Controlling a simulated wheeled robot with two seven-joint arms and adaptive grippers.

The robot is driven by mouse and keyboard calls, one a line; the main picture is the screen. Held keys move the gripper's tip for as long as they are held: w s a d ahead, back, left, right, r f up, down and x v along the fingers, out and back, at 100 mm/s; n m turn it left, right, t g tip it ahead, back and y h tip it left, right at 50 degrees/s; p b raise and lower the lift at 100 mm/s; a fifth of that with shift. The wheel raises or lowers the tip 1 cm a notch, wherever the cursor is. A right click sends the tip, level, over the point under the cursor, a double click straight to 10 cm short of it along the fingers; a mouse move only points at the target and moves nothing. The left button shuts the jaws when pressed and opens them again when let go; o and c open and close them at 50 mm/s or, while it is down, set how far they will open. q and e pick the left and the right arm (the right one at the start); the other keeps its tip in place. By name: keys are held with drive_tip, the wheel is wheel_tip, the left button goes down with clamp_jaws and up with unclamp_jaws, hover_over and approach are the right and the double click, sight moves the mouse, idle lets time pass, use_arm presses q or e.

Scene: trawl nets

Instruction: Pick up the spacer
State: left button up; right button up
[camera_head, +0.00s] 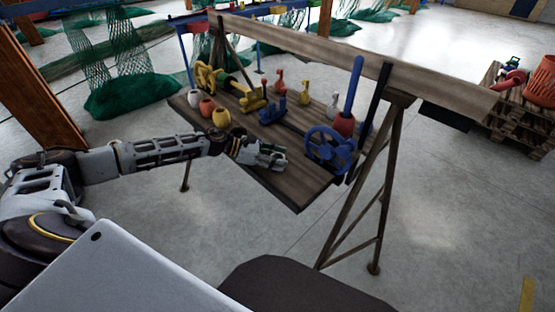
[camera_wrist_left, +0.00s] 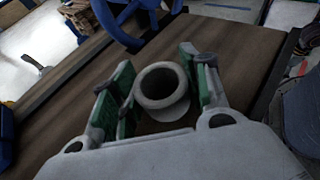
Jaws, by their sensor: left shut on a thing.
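The spacer (camera_wrist_left: 164,104) is a grey, hollow, round piece with a thick rim, and its open end faces my left wrist camera. My left gripper (camera_wrist_left: 160,90) has its green-padded fingers on both sides of the spacer and is shut on it. In the head view my left gripper (camera_head: 272,157) is at the front of the wooden bench (camera_head: 292,186), left of the blue handwheel. The spacer cannot be made out clearly there. I cannot tell whether its lower end touches the bench. My right gripper is not in view.
The blue handwheel (camera_head: 331,148) stands close to the right of my left gripper. Yellow, red, white and blue parts (camera_head: 220,117) stand further back on the bench. A long wooden beam (camera_head: 300,45) runs above its rear side. The bench's front corner is clear.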

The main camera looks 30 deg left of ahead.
use_arm(q)
drive_tip(key=shift+r, duration=1.65)
drive_tip(key=shift+s+a, duration=0.1)
drive_tip(key=shift+a, duration=0.2)
drive_tip(key=shift+s+a, duration=0.2)
drive_tip(key=shift+a, duration=0.1)
drive_tip(key=a, duration=0.1)
drive_tip(key=s+a, duration=0.1)
drive_tip(key=a, duration=0.1)
drive_tip(key=s+a, duration=0.1)
drive_tip(key=shift+s+a, duration=0.25)
drive_tip(key=s+a, duration=0.5)
drive_tip(key=a, duration=0.5)
drive_tip(key=shift+s, duration=0.3)
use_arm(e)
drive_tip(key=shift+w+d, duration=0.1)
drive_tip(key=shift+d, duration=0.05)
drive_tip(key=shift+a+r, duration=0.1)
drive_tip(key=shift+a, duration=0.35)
